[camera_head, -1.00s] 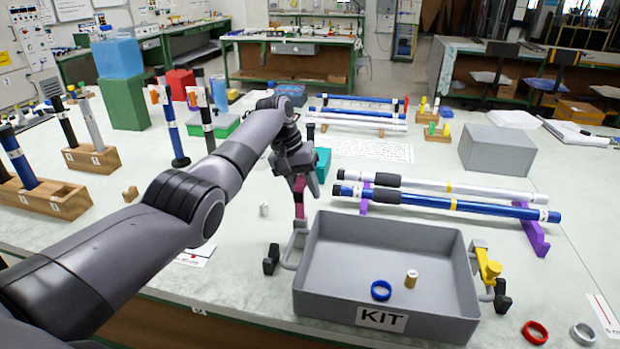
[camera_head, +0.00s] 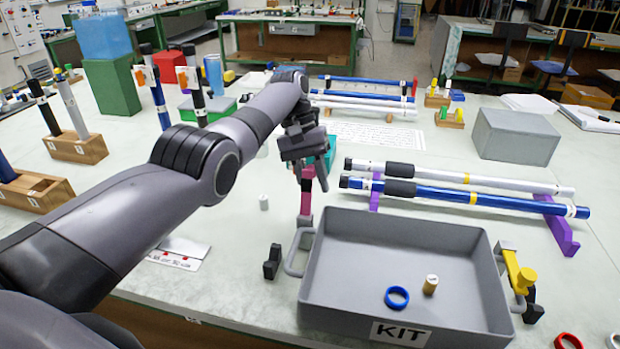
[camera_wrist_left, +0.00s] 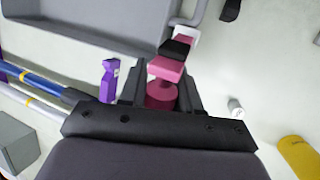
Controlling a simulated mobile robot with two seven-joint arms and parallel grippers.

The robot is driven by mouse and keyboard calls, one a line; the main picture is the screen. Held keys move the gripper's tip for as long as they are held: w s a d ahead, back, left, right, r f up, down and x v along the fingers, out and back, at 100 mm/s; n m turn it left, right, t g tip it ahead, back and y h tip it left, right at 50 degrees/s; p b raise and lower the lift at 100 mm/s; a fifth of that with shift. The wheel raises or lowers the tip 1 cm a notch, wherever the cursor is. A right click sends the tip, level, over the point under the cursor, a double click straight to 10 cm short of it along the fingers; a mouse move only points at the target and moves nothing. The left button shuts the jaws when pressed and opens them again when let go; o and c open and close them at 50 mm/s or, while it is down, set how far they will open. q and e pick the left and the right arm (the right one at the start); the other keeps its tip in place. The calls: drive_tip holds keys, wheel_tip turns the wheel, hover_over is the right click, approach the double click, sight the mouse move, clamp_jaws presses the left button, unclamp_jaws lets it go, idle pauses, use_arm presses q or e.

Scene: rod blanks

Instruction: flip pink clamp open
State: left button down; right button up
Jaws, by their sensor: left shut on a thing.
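The pink clamp (camera_head: 306,203) stands at the left handle of the grey KIT tray, a narrow upright pink piece in the head view. My left gripper (camera_head: 309,180) points down over its top, partly hiding it. In the left wrist view the pink clamp (camera_wrist_left: 165,70) shows a pink block beside a black part near the tray handle, and a round pink piece lies between the fingers of my left gripper (camera_wrist_left: 160,95). The gripper is shut on the clamp. How far the clamp is turned I cannot tell. My right gripper is not in view.
The grey KIT tray (camera_head: 480,296) holds a blue ring (camera_head: 397,297) and a tan cylinder (camera_head: 430,285). A yellow clamp (camera_head: 519,273) is at its right handle. Blue and white rods lie on purple supports (camera_head: 560,232) behind it. A small white cylinder (camera_head: 264,202) stands left of the clamp.

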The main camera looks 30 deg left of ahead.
use_arm(q)
drive_tip(key=shift+s+f, duration=0.1)
drive_tip(key=shift+f, duration=0.05)
idle(0.3)
drive_tip(key=c, duration=0.9)
unclamp_jaws()
drive_tip(key=shift+o, duration=0.2)
